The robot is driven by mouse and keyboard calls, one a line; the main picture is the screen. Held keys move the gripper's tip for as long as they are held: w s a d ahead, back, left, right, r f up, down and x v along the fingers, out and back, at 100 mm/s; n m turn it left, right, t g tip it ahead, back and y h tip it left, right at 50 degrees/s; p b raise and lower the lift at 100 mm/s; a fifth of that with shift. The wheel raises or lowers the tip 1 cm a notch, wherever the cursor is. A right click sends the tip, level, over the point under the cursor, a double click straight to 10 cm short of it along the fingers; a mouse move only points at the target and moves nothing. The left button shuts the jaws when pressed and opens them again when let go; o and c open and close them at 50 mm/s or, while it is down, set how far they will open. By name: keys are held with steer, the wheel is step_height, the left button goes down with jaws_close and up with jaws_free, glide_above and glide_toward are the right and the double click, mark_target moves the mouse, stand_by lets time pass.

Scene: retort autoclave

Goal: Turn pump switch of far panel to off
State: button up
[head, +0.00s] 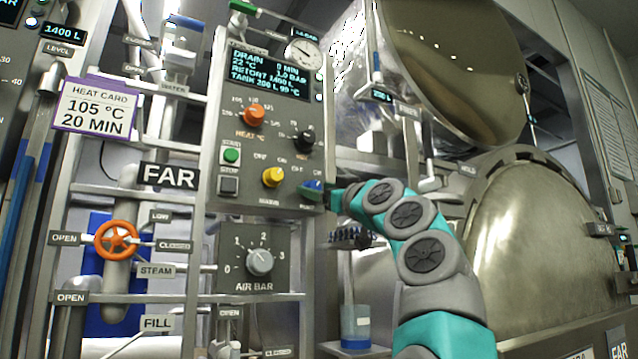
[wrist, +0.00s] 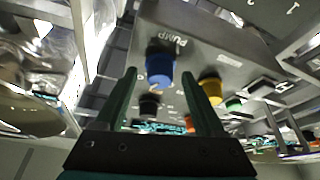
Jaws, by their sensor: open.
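The pump switch is a blue knob (head: 313,186) at the lower right corner of the far control panel (head: 213,150). In the wrist view the blue knob (wrist: 160,60) sits beside the word PUMP, with a pale mark on its face. My gripper (wrist: 160,73) is open, with one finger on each side of the knob in that picture. I cannot tell whether either finger touches it. In the head view my arm reaches in from the lower right, and the gripper end is beside the knob, partly hidden by my wrist.
A yellow knob (head: 273,177) sits close to the left of the pump switch, and a black knob (head: 303,140) is above it. An orange knob (head: 254,115) and green start button (head: 231,155) are farther off. The round retort vessel (head: 520,240) stands at the right.

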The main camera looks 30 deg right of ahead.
steer(key=shift+w, duration=0.1)
jaws_close()
stand_by(0.6)
